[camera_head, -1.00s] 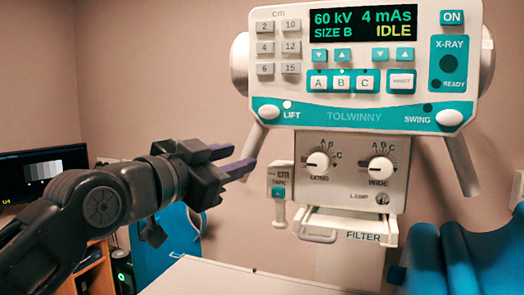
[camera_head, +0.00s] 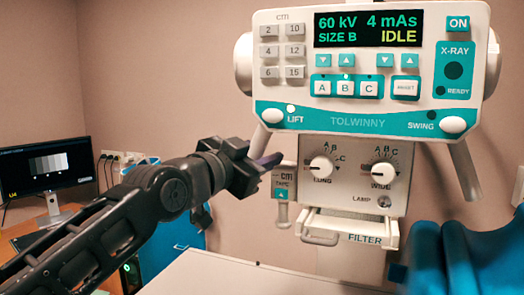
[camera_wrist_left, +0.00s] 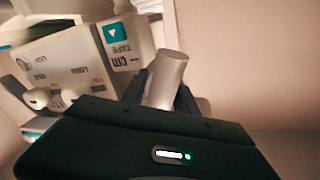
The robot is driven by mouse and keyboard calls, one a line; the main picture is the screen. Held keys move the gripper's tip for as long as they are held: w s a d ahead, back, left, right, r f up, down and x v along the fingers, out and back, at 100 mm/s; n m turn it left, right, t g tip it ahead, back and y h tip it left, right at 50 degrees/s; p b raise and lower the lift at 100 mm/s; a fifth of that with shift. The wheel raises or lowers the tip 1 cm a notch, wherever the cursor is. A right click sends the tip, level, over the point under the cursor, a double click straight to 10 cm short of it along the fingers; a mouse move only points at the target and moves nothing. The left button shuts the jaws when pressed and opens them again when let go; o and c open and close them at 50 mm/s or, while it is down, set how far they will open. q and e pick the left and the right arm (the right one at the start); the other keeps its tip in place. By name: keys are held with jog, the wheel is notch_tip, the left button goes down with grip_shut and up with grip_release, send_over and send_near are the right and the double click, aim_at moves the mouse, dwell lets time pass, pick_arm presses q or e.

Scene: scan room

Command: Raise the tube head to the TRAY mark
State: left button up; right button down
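The white tube head console (camera_head: 367,72) faces me. Its left handle (camera_head: 260,141) slants down from the panel, and my left gripper (camera_head: 268,162) is at its lower end. In the left wrist view, this grey cylindrical handle (camera_wrist_left: 168,78) stands between my two dark fingers (camera_wrist_left: 160,92), one on each side. Whether they press on it I cannot tell. The LIFT button (camera_head: 272,115) has a lit lamp above it. My right gripper is not in view.
The filter tray (camera_head: 350,230) juts out below the dials. A pale tabletop (camera_head: 230,275) lies below. Blue cushions (camera_head: 460,255) are at the lower right. A monitor (camera_head: 45,168) stands on a desk at the left.

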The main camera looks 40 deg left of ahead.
pick_arm(q)
jog(key=shift+c, duration=0.4)
grip_shut()
jog(key=shift+f, duration=0.1)
dwell(0.8)
